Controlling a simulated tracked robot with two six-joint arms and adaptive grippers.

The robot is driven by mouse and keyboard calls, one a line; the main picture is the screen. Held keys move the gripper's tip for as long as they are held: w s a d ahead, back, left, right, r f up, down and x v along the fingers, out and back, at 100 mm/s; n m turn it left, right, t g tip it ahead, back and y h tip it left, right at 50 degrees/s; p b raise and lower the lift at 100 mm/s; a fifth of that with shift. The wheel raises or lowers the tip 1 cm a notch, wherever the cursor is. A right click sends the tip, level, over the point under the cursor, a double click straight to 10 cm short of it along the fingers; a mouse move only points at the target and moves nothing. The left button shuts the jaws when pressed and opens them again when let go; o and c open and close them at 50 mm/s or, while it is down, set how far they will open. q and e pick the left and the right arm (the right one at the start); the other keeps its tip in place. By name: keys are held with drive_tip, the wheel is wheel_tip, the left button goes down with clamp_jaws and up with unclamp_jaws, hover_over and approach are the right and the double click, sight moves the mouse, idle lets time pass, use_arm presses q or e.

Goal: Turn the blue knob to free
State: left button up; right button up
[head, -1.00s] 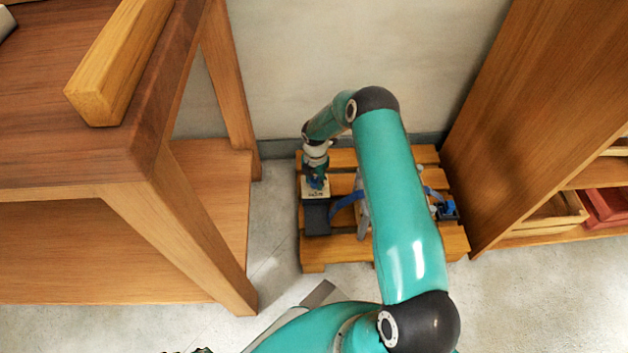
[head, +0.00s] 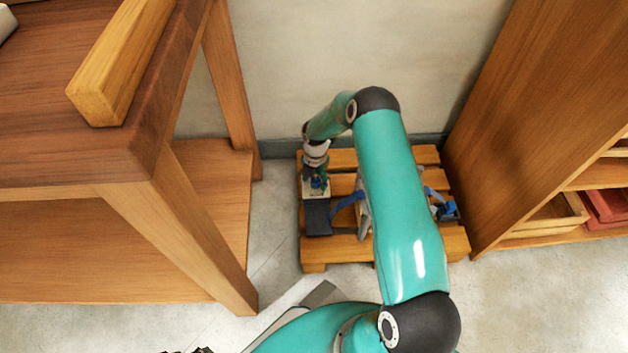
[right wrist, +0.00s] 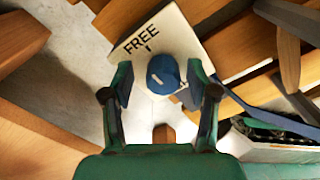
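The blue knob (right wrist: 163,74) sits on a pale plate (right wrist: 178,30) with the word FREE and a short tick printed beside it. A white mark shows on the knob; its exact heading is hard to read. My right gripper (right wrist: 160,84) is open, its fingers on either side of the knob with a gap at each side. In the head view, my right gripper (head: 317,174) is over the plate at the left of a slatted wooden pallet (head: 345,250), and the knob (head: 317,183) is small and partly covered. My left gripper cannot be made out.
A wooden bench (head: 130,150) stands at left, a wooden shelf unit (head: 530,110) at right, and a wall (head: 300,60) behind. Bare floor shows between bench and pallet.

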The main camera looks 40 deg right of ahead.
wheel_tip(320, 180, up, 12)
idle(0.6)
idle(0.5)
